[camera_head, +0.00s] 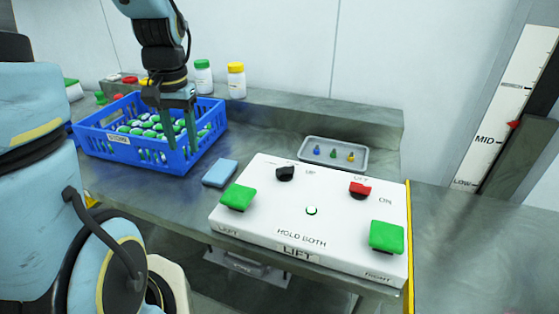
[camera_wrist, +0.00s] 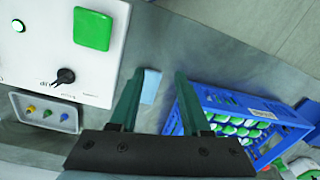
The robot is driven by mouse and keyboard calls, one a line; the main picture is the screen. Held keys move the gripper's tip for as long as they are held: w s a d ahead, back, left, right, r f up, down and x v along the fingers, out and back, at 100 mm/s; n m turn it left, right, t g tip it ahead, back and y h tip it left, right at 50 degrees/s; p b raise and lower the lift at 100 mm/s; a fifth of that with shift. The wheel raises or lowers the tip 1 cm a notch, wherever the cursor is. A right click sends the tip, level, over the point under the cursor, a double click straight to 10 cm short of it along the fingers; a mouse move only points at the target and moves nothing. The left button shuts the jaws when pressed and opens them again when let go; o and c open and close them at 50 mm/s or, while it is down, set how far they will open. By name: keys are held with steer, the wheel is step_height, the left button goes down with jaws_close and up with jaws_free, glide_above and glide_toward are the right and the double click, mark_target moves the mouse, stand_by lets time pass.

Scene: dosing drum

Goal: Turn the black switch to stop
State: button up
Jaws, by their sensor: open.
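The black switch (camera_head: 285,174) is a small knob near the top left of the white control panel (camera_head: 265,219), labelled "UP" on its right side. In the wrist view the black switch (camera_wrist: 64,77) shows at the left with its pointer angled, and small lettering by it is too blurred to read fully. My gripper (camera_head: 178,145) hangs over the blue crate, left of the panel and apart from the switch. In the wrist view my gripper (camera_wrist: 157,98) shows two spread fingers with nothing between them touching.
The panel also bears a red switch (camera_head: 360,189), two green buttons (camera_head: 237,196) and (camera_head: 386,236), and a small white light (camera_head: 311,210). A blue crate (camera_head: 167,161) of green-white items, a light blue block (camera_head: 220,173) and a grey tray (camera_head: 334,152) stand around it.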

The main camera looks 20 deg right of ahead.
steer(key=w+d+f+m+g+y+b, duration=0.1)
steer(key=d+m+y+b, duration=0.15)
steer(key=d+m, duration=0.9)
steer(key=y+b, duration=0.1)
steer(key=y, duration=0.1)
glide_toward(286, 167)
steer(key=shift+t+h, duration=0.25)
steer(key=shift+t, duration=0.05)
steer(key=x, duration=0.3)
steer(key=p+x, duration=0.1)
steer(key=x, duration=0.2)
steer(key=p+x, duration=0.1)
steer(key=x, duration=0.1)
steer(key=shift+s+a+f, duration=0.3)
steer(key=shift+a, duration=0.1)
jaws_close()
